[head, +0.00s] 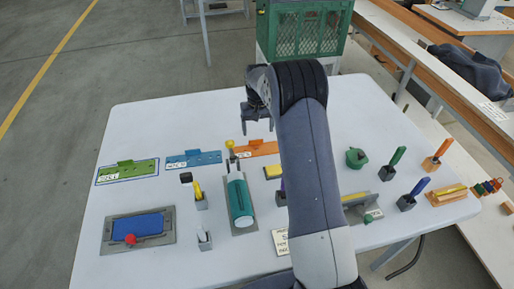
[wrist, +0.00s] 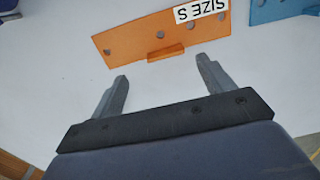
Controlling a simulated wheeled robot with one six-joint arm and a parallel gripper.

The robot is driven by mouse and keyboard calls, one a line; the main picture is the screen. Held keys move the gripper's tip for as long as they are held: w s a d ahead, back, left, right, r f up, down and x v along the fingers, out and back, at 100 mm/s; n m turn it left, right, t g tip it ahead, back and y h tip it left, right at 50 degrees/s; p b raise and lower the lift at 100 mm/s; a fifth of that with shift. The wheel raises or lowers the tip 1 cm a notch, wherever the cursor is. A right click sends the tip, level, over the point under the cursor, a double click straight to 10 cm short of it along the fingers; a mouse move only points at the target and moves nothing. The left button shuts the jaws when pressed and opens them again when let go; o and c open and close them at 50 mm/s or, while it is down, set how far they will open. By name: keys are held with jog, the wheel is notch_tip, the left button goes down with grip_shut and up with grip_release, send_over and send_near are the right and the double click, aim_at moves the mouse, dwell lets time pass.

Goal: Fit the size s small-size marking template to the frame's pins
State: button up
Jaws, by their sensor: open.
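The orange template (wrist: 130,40) lies flat on the white table in the wrist view, with a white label reading SIZE S, several holes and a raised orange tab (wrist: 166,53). In the head view the orange template (head: 264,148) is at the back of the table, partly hidden by my arm. My gripper (wrist: 162,68) is open and empty; its fingertips are just short of the template, with the tab ahead between them. In the head view my gripper (head: 257,117) is above the table behind the template. A grey frame with a blue pad and red knob (head: 168,236) sits front left; I cannot make out pins.
A blue template (head: 193,159) and a green template (head: 128,171) lie left of the orange one. Several coloured tools in holders stand at right. The back left of the table is clear.

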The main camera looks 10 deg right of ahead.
aim_at(257, 148)
jog(key=shift+a+f+p, duration=0.2)
jog(key=shift+f+p, duration=0.2)
jog(key=shift+f, duration=1)
jog(key=shift+a+f+p, duration=0.2)
jog(key=shift+f+p, duration=0.2)
jog(key=shift+f, duration=0.95)
jog(key=shift+c, duration=0.4)
jog(key=c, duration=1)
